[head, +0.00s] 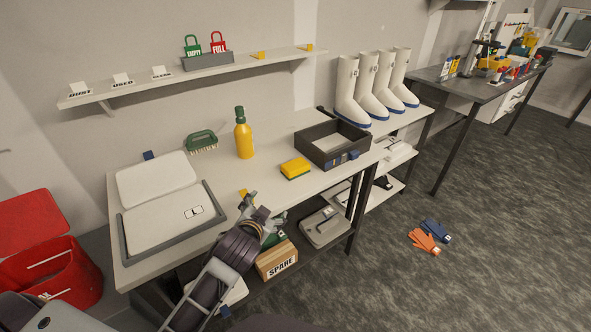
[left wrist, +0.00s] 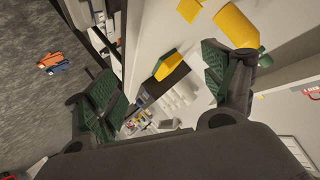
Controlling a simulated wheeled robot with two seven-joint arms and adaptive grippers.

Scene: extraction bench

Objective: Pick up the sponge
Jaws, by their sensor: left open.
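The sponge (head: 295,168) is yellow with a dark green underside. It lies flat on the light bench top, left of the dark open tray. In the left wrist view the sponge (left wrist: 167,66) shows between the two fingers, beyond their tips. My left gripper (head: 263,208) is at the bench's front edge, nearer than the sponge and to its left, apart from it. In the left wrist view its green-padded fingers (left wrist: 163,82) stand wide apart with nothing between them. My right gripper is not in view.
A yellow bottle (head: 244,138) and a green brush (head: 202,141) stand behind. The dark tray (head: 316,155) is right of the sponge. A grey-rimmed tray (head: 128,248) is at left. A cardboard box marked SPARE (head: 276,261) sits on the shelf below.

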